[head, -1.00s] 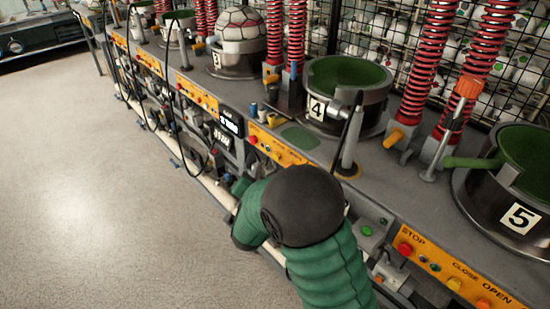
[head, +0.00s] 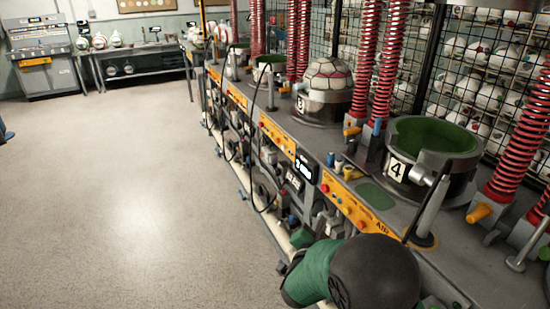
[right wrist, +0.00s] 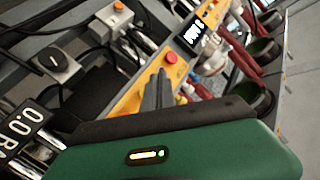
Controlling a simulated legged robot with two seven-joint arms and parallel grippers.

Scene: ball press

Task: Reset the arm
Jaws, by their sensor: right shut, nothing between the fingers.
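My right arm shows at the bottom of the head view as a black round joint and a green sleeve beside the press bench (head: 480,262). Its fingers are not clear there. In the right wrist view my right gripper (right wrist: 161,76) shows as dark fingers, shut together and empty. They stand in front of an orange control panel (right wrist: 128,102) with a red button (right wrist: 171,57); I cannot tell whether they touch it. My left gripper is in neither current view.
Press 4 (head: 432,145) has an empty green-lined bowl. Press 3 (head: 322,105) holds a panelled ball (head: 328,75). Red springs (head: 395,70) rise behind the presses. Wire mesh (head: 470,75) stands behind. Open floor (head: 120,180) lies to the left.

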